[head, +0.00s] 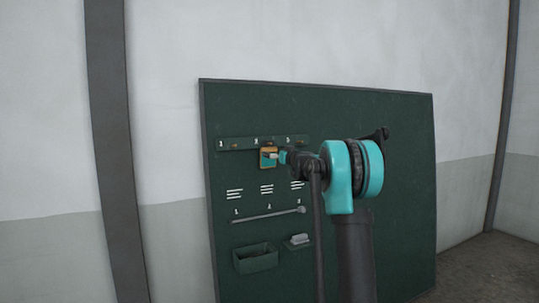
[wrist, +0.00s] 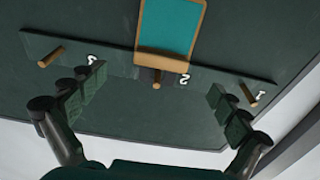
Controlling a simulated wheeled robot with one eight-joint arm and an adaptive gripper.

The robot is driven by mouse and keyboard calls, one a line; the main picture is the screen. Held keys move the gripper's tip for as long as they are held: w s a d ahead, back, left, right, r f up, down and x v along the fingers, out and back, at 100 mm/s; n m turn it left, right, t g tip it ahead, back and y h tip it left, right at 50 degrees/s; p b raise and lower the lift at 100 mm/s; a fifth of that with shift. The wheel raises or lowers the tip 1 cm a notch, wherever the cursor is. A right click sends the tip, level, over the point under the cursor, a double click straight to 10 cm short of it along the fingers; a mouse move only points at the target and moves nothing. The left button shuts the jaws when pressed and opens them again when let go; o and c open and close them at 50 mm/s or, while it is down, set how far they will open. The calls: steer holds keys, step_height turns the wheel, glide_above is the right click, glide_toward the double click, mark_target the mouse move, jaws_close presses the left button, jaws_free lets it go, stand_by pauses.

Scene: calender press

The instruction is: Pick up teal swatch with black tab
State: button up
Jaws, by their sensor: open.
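The teal swatch (wrist: 168,25) with a tan wooden edge hangs at the middle peg (wrist: 157,80) of the rail. In the head view the swatch (head: 267,162) is small, partly covered by my gripper on its right. In the head view my gripper (head: 288,157) points left at the board, just right of the swatch.
The dark green board (head: 340,115) stands before a wall. Empty pegs flank the swatch at left (wrist: 50,57) and right (wrist: 248,95) in the wrist view. Below the rail are a rod (head: 265,214), a green bin (head: 255,259) and a small shelf with a pale block (head: 300,239).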

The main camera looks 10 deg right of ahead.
mark_target(265, 163)
steer(key=x, duration=0.3)
steer(key=shift+s, duration=0.1)
steer(key=x, duration=0.2)
steer(key=f+x, duration=0.1)
steer(key=x, duration=0.1)
steer(key=shift+a, duration=0.15)
steer(key=shift+w+a, duration=0.15)
steer(key=shift+w, duration=0.5)
steer(key=c, duration=1.2)
